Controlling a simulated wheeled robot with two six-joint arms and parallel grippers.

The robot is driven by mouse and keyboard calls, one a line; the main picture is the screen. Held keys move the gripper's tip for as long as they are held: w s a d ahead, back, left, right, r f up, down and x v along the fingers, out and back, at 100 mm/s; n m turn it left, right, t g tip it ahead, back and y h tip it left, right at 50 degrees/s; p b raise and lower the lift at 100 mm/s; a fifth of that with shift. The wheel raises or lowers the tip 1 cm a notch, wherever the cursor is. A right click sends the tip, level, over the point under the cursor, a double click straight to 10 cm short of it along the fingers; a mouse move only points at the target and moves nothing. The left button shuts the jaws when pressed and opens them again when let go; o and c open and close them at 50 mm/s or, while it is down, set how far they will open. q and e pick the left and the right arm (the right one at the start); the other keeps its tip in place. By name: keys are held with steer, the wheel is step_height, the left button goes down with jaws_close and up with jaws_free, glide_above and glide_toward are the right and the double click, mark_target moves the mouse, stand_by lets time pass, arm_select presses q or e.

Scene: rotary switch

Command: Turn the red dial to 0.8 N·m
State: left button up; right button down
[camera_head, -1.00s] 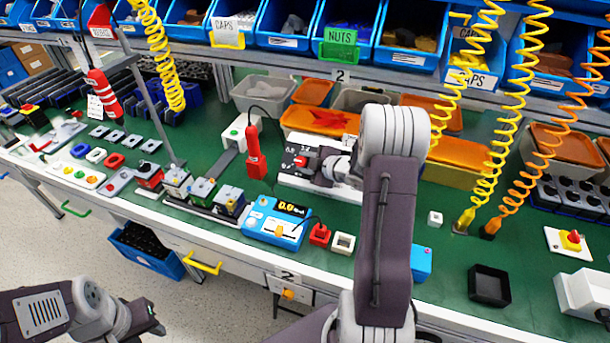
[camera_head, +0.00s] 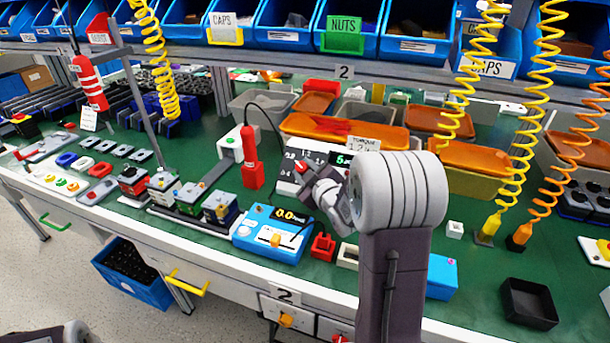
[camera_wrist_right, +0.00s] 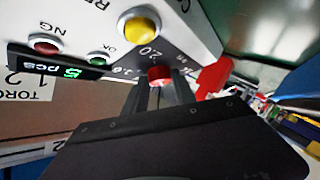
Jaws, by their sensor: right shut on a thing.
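The red dial (camera_head: 299,166) is on the sloped front of a white torque box, with printed scale numbers around it. In the right wrist view, the dial (camera_wrist_right: 160,75) lies between the two dark fingertips of my right gripper (camera_wrist_right: 163,90), which is shut on it. My right gripper also shows in the head view (camera_head: 307,180), reaching the dial from the front right and hiding part of it and the box. The dial's exact pointer setting cannot be read. Only a bit of my left arm shows at the bottom left; its gripper is out of frame.
The box has a green "5 pcs" display (camera_wrist_right: 70,69), a yellow button (camera_wrist_right: 140,27), a red NG button (camera_wrist_right: 45,45) and a green button (camera_wrist_right: 97,58). A red screwdriver (camera_head: 251,160) stands to its left. A blue meter (camera_head: 273,232) sits in front.

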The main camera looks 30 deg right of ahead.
steer(key=shift+r, duration=0.1)
steer(key=c, duration=1)
jaws_free()
steer(key=shift+a, duration=0.1)
steer(key=b+v, duration=0.4)
steer(key=v, duration=0.5)
